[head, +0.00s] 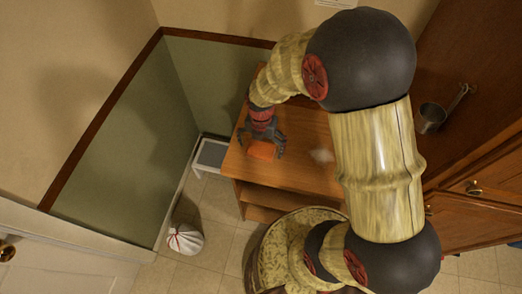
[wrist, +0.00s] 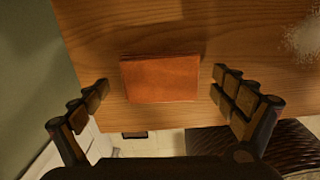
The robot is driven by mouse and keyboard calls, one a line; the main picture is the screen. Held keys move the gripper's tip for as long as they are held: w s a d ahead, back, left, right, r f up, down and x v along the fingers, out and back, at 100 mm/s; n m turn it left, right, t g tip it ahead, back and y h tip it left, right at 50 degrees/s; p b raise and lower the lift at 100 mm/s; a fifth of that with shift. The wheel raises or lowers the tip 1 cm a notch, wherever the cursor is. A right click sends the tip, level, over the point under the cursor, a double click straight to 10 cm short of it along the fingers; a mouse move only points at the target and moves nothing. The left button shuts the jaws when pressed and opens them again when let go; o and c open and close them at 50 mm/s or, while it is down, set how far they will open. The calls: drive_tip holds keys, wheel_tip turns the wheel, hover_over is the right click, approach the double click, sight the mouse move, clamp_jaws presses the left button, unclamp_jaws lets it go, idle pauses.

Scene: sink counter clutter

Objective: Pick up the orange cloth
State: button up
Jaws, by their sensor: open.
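The orange cloth (wrist: 160,79) is a flat, folded rectangle lying on a wooden tabletop (wrist: 130,28) close to its front edge in the wrist view. In the head view the cloth (head: 262,150) lies near the left end of the wooden unit, partly hidden by my gripper. My gripper (head: 263,146) is above the cloth, pointing down. In the wrist view my gripper (wrist: 162,92) is open, with one finger to each side of the cloth and nothing between them but the cloth below. I cannot tell how high the fingertips are above the tabletop.
A whitish blurred thing (head: 320,155) lies on the tabletop to the right of the cloth. A wall rises close to the left. A white tied bag (head: 185,239) sits on the floor. A metal ladle-like pot (head: 432,117) is at the right by the cabinets.

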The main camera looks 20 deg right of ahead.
drive_tip(key=c, duration=1.1)
drive_tip(key=shift+c, duration=0.2)
